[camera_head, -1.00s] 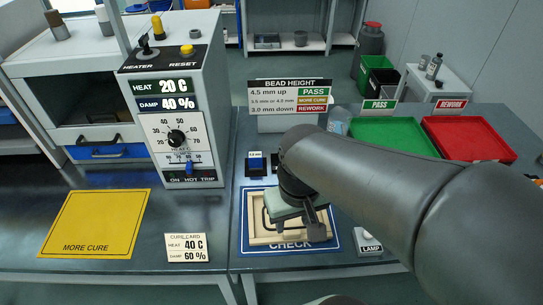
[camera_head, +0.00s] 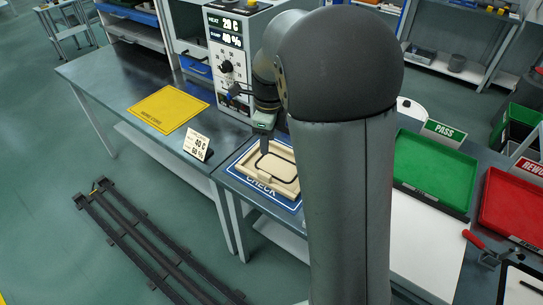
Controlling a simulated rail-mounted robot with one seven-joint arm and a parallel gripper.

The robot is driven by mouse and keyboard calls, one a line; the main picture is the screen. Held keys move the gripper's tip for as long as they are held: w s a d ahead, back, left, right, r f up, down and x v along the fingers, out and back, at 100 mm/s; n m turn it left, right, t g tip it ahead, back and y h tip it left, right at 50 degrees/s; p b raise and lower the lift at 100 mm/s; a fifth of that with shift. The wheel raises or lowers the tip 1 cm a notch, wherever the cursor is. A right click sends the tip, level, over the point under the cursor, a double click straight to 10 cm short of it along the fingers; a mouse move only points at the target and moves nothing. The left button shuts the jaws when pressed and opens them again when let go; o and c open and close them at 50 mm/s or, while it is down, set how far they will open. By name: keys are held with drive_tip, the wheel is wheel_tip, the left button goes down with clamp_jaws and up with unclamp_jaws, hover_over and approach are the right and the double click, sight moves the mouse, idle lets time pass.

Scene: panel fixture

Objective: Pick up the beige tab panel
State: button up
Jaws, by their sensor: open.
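The beige tab panel (camera_head: 284,183) lies on the blue CHECK mat (camera_head: 238,171) at the front of the bench. It is a shallow beige piece with a raised rim and a dark rounded line on its face. My gripper (camera_head: 264,146) is open and points down over the panel's back left part. One dark finger shows; the other is hard to make out. I cannot tell whether the finger touches the panel. My arm hides the right side of the mat and the bench behind it.
The heater cabinet (camera_head: 228,45) stands behind. A green PASS tray (camera_head: 434,172) and a red REWORK tray (camera_head: 514,207) are right, with a red-handled tool (camera_head: 474,240) in front.

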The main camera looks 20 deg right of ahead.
drive_tip(key=w+f+m, duration=0.1)
drive_tip(key=w+m, duration=0.2)
drive_tip(key=p, duration=0.2)
hover_over(264, 174)
drive_tip(key=shift+m, duration=0.3)
drive_tip(key=f, duration=1.2)
drive_tip(key=shift+s+d+f, duration=0.1)
drive_tip(key=shift+d, duration=0.2)
drive_tip(key=shift+a+f+p, duration=0.15)
drive_tip(key=shift+f+p, duration=0.2)
drive_tip(key=shift+f, duration=1.05)
drive_tip(key=shift+a+f+p, duration=0.1)
drive_tip(key=shift+f+p, duration=0.2)
drive_tip(key=shift+f, duration=1.05)
clamp_jaws()
